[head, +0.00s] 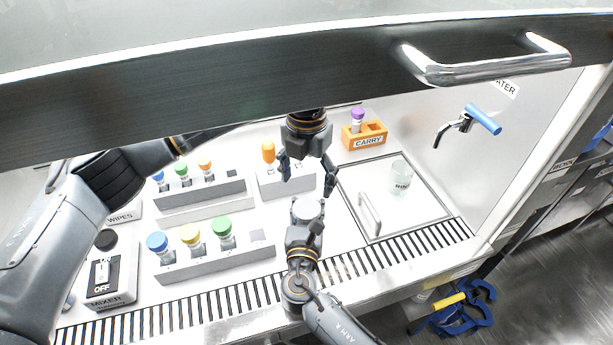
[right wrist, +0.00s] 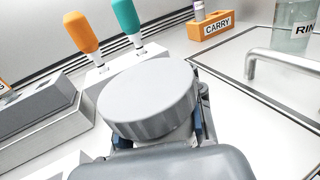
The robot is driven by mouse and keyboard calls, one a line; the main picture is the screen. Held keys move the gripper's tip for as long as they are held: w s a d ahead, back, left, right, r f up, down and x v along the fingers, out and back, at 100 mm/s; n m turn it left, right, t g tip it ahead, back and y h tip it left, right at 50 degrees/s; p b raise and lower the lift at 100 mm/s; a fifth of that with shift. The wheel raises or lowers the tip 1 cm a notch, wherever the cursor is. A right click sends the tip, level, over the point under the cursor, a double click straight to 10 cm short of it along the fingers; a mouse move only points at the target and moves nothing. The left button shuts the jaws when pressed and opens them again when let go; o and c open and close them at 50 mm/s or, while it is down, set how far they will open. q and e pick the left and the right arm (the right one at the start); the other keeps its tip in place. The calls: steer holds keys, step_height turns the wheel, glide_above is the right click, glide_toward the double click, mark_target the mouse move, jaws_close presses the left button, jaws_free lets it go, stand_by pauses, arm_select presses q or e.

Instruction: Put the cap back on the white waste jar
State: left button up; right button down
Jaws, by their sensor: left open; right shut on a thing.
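A light grey round cap (right wrist: 150,98) with a ribbed side fills the middle of the right wrist view. In the head view the cap (head: 306,209) shows pale above my right gripper (head: 305,225), in front of my left gripper. My left gripper (head: 307,178) is open, its fingers apart and pointing toward the front, with nothing seen between them.
Two tube racks (head: 215,262) stand left of the grippers. A stand holds orange (right wrist: 80,32) and teal (right wrist: 126,15) handled tools behind. Right are an orange carry rack (head: 362,141), a glass beaker (head: 400,180) and a tray with a handle (head: 370,214). A slotted grille (head: 235,299) runs along the front.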

mark_target(307, 208)
arm_select(q)
step_height(307, 208, down, 8)
steer(key=shift+r, duration=0.2)
steer(key=shift+c, duration=0.3)
steer(key=c, duration=1.2)
steer(key=shift+o, duration=0.2)
steer(key=shift+m, duration=1.6)
steer(key=o, duration=1.3)
